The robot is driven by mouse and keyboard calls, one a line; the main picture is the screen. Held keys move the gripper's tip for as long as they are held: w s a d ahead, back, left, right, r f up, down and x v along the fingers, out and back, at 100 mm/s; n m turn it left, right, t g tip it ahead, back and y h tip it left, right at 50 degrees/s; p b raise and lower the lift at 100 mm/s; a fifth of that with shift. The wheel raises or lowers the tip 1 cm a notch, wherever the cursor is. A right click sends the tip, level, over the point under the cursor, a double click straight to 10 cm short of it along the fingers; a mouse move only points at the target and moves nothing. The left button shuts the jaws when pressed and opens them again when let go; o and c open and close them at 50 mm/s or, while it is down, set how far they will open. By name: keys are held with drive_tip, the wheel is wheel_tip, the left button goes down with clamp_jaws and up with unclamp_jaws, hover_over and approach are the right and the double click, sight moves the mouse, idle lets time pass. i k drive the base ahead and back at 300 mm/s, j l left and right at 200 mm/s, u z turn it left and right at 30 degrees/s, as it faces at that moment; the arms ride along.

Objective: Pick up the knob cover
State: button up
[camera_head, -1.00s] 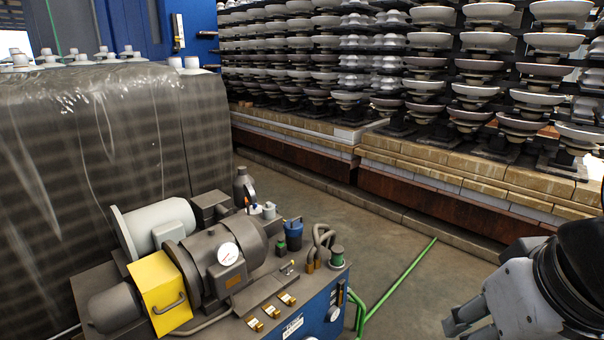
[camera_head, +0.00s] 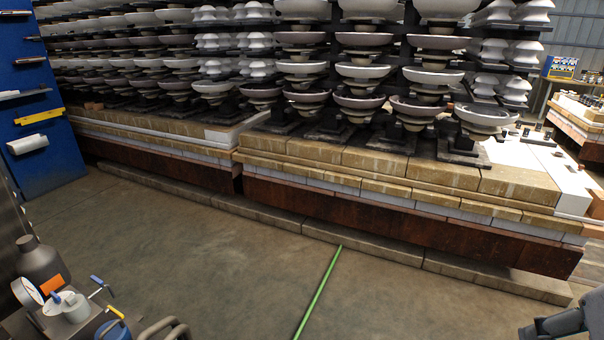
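I cannot pick out a knob cover in this view. Part of my gripper (camera_head: 560,324) shows at the bottom right corner, cut off by the picture edge. It is over the floor, and I cannot see whether its fingers are open or hold anything. At the bottom left is part of a machine with a round gauge (camera_head: 28,292), a grey bottle-shaped part (camera_head: 42,262), a grey cylindrical fitting (camera_head: 72,306) and small valve handles with blue and yellow grips.
Stacks of pale insulators (camera_head: 365,72) stand on a long brick-edged base (camera_head: 350,208) across the back. A green line (camera_head: 318,290) crosses the open floor (camera_head: 215,265). A blue cabinet (camera_head: 45,130) is at left, and a table with small parts (camera_head: 580,108) at far right.

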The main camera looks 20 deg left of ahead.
sight(76, 308)
drive_tip(key=i+l+u, duration=0.15)
drive_tip(key=i+u, duration=0.15)
drive_tip(key=i, duration=0.2)
drive_tip(key=i+l+u, duration=0.3)
drive_tip(key=i, duration=0.2)
drive_tip(key=i+l+u, duration=0.1)
drive_tip(key=u, duration=0.3)
drive_tip(key=i+l+u, duration=0.15)
drive_tip(key=i+u, duration=0.25)
drive_tip(key=l+u, duration=0.2)
drive_tip(key=u, duration=0.25)
drive_tip(key=i+l+u, duration=0.15)
drive_tip(key=u, duration=0.25)
drive_tip(key=i+l+u, duration=0.1)
drive_tip(key=l+u, duration=0.3)
drive_tip(key=i+l+u, duration=0.1)
drive_tip(key=l+u, duration=0.2)
drive_tip(key=i+l+u, duration=0.1)
drive_tip(key=l+u, duration=0.2)
